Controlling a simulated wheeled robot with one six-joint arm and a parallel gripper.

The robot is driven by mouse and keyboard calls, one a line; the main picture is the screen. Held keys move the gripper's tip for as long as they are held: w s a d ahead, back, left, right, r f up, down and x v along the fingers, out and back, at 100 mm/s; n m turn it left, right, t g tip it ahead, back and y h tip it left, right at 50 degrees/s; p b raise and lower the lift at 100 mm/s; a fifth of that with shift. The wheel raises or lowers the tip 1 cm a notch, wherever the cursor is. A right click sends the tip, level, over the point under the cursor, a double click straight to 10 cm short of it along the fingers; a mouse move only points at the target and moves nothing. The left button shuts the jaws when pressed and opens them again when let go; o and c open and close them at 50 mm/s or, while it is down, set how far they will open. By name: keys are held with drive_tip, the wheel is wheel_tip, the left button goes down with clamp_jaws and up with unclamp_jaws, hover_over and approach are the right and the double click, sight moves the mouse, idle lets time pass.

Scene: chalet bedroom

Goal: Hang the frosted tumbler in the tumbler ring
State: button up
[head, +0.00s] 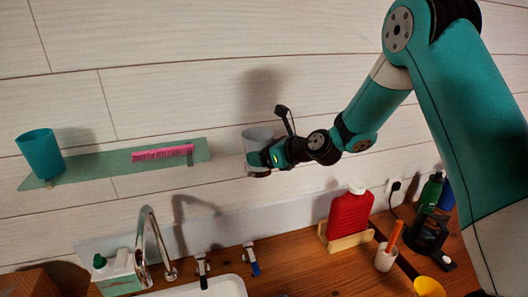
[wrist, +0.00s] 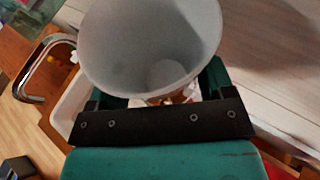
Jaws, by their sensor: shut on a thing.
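The frosted tumbler (head: 256,137) is pale grey and held up close to the white plank wall, right of the shelf. My gripper (head: 268,158) is shut on its side. In the wrist view the tumbler (wrist: 150,45) fills the top middle, its open mouth facing the camera and its inside empty. The gripper's jaws (wrist: 155,98) lie either side of it. A small brownish piece shows under the tumbler's lower edge in both views; I cannot tell whether it is the tumbler ring. No ring shows clearly, and the wall behind the tumbler and gripper is partly hidden.
Below are a curved tap (head: 150,240), a basin (head: 205,288), a red bottle (head: 349,213) and a white cup (head: 385,258) on the wooden counter. Wall above the shelf is clear.

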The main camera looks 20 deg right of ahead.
drive_tip(key=shift+f+b, duration=0.5)
drive_tip(key=shift+f, duration=0.45)
drive_tip(key=o, duration=1)
drive_tip(key=shift+o, duration=0.2)
drive_tip(key=b+v, duration=0.5)
drive_tip(key=v, duration=1.2)
drive_tip(key=shift+s+d, duration=0.15)
drive_tip(key=shift+s, duration=0.05)
drive_tip(key=shift+r, duration=0.1)
